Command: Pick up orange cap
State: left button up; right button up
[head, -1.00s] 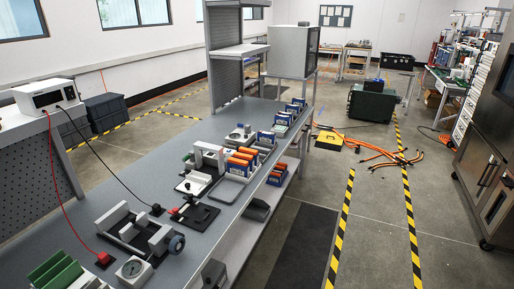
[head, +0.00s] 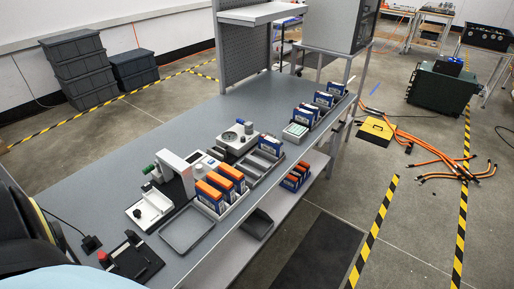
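No loose orange cap can be told apart. The clearest orange caps are the orange tops (head: 219,182) of several upright blue-and-white cells standing in a row in a grey tray on the bench. Smaller blue units with orange-red tops (head: 295,177) stand on the lower shelf, to the right of and below that row. Neither of my grippers is in the picture.
The long grey bench (head: 180,110) has free room at its back left. A white press-like device (head: 175,172), an empty grey tray (head: 187,230) and a round-dial device (head: 236,138) stand around the cells. Orange cables (head: 440,160) lie on the floor.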

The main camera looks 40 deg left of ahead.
aim_at(238, 175)
jog(key=i, duration=3.1)
jog(key=z, duration=3.05)
